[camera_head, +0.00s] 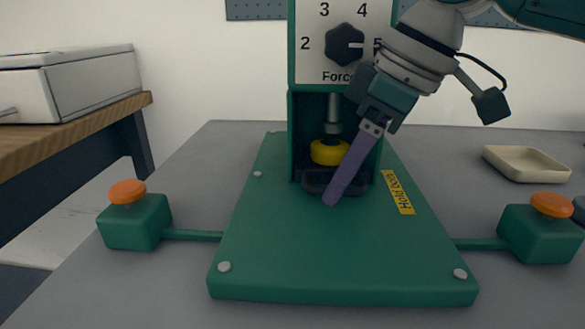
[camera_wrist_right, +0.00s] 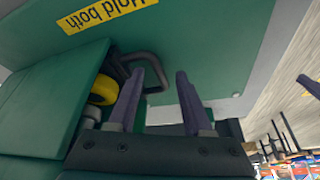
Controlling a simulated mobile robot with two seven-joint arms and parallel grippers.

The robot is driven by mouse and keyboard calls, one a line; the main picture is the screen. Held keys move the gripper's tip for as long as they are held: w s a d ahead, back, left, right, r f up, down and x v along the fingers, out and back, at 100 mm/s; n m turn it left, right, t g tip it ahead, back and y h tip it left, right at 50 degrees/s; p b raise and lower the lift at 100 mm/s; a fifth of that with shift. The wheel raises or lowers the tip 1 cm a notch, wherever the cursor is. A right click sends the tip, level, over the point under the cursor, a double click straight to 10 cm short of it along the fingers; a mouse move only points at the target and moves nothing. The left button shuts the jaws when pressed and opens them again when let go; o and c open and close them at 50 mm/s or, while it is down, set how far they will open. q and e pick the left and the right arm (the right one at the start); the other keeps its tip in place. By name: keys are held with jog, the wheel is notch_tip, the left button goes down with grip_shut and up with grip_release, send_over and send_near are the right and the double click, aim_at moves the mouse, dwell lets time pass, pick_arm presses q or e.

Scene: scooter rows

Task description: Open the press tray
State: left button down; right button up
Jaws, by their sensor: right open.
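The green press (camera_head: 345,285) stands on the grey table, with a force dial on its column. The black press tray (camera_head: 312,184) sits low in the column's opening, under a yellow ring-shaped part (camera_head: 326,152). It looks pushed in. Its dark looped handle (camera_wrist_right: 148,57) shows in the wrist view, just beyond the purple fingertips. My right gripper (camera_head: 333,197) reaches down from the upper right and covers part of the tray's front. In the wrist view the right gripper (camera_wrist_right: 166,74) has its fingers apart and nothing held between them. I cannot tell whether a finger touches the handle. My left gripper is out of view.
Green boxes with orange buttons stand left (camera_head: 135,222) and right (camera_head: 540,233), joined to the base by bars. A yellow "Hold both" label (camera_head: 398,192) lies on the base. A cream dish (camera_head: 526,163) is at right. The base's front is clear.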

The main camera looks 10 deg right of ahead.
grip_shut()
dwell(0.3)
dwell(1.1)
